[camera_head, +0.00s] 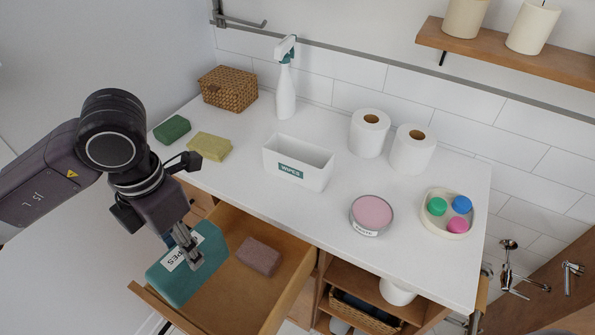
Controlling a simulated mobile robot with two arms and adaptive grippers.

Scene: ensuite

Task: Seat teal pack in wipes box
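The teal pack (206,277), with a white label, shows at the left side of the open drawer (240,300), overlapping its left wall in the picture. I cannot tell whether it rests in the drawer or is raised. My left gripper (190,260) points down at the pack, its fingers close together over the label. Whether they grip the pack is unclear. The white wipes box (312,180), with a teal label, stands upright on the counter with its top open and looks empty. My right gripper is not in view.
A mauve block (258,257) lies in the drawer. On the counter are green (172,129) and yellow (209,146) sponges, a wicker basket (229,88), a spray bottle (285,85), paper rolls (369,133), a pink-topped tin (371,214) and a tray (433,225). The counter before the box is clear.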

